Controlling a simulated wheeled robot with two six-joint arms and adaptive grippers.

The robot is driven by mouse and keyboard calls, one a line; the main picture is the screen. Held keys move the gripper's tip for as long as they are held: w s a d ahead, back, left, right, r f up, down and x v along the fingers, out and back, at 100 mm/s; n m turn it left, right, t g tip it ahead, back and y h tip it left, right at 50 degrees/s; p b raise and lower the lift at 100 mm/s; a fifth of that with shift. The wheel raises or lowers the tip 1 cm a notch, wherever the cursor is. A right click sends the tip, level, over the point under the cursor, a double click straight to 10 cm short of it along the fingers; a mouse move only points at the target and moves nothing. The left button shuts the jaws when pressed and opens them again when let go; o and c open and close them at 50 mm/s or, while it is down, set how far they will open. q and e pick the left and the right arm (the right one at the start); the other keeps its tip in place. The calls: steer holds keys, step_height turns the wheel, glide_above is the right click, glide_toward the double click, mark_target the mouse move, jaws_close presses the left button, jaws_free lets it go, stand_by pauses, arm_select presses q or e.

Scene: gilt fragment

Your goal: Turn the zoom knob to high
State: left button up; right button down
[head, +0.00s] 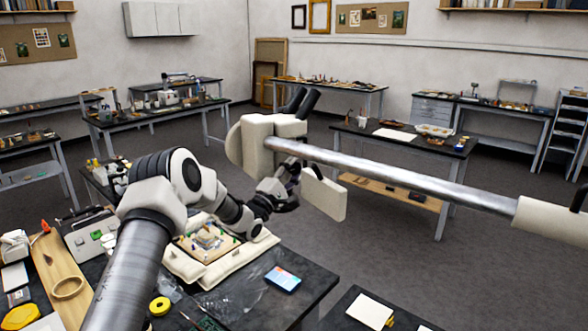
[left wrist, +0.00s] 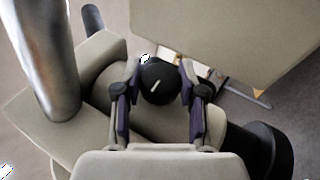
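A pale stereo microscope head (head: 262,137) with dark eyepieces hangs on a metal boom. The zoom knob (left wrist: 160,84) is round and black with a short white mark, which points up and slightly right in the left wrist view. My left gripper (left wrist: 161,78) has one finger on each side of the knob, and both fingertips appear to touch it. In the head view the left gripper (head: 290,184) is beside and below the microscope head, where the knob cannot be made out. No scale marks are readable. My right gripper is not in view.
The metal boom (head: 400,172) runs close above the gripper to the right. A pale plate (head: 324,194) hangs beside it. Open floor lies beyond.

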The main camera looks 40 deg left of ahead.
arm_select(q)
steer(key=shift+c, duration=0.4)
steer(key=shift+g, duration=0.4)
steer(key=m+g, duration=0.1)
steer(key=g, duration=0.1)
steer(key=shift+r+g, duration=0.1)
steer(key=shift+g, duration=0.2)
steer(key=shift+m+g, duration=0.6)
steer(key=shift+g, duration=1)
steer(key=o, duration=1.2)
steer(key=shift+c, duration=0.2)
